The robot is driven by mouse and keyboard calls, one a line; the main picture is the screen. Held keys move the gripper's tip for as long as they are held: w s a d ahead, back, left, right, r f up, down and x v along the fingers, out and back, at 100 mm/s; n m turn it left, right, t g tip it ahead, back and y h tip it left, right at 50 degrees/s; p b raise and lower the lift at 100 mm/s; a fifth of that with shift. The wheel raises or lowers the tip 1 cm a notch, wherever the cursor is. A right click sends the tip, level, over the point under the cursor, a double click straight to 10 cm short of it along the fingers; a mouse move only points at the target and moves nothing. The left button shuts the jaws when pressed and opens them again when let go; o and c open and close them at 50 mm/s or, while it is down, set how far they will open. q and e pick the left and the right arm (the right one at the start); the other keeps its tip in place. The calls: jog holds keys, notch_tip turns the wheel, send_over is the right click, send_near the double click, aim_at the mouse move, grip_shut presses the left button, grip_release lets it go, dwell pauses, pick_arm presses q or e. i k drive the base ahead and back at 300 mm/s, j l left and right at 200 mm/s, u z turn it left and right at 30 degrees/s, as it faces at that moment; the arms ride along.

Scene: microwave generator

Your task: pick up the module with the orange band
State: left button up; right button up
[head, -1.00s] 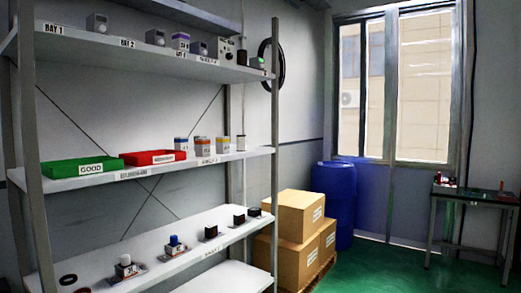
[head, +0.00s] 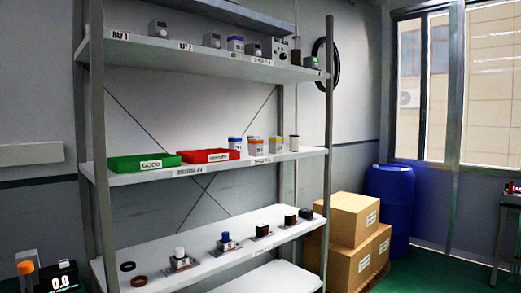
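On the middle shelf, right of the red tray, stands a row of small upright canister-like modules. One module with an orange band at its top (head: 254,146) stands upright between a blue-topped module (head: 235,147) and a yellow-orange-topped module (head: 276,145). The two orange hues are close and small in the picture, so I cannot tell them apart surely. Neither of my grippers is in view.
The shelf (head: 150,183) also bears a green tray (head: 144,166) and a red tray (head: 208,156). A white, dark-capped cylinder (head: 293,143) stands further right. Lower left are an orange-topped object (head: 25,268) and a display (head: 63,283). Cardboard boxes (head: 352,222) and a blue barrel (head: 388,205) stand right.

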aim_at(256, 145)
jog(key=i+l+u, duration=0.2)
jog(key=i, duration=0.35)
jog(key=i+l+u, duration=0.15)
jog(key=i, duration=0.35)
jog(key=i+l+u, duration=0.2)
jog(key=i+l, duration=0.15)
jog(key=i, duration=0.15)
jog(key=i+l+u, duration=0.2)
jog(key=i+l, duration=0.15)
jog(key=i, duration=0.15)
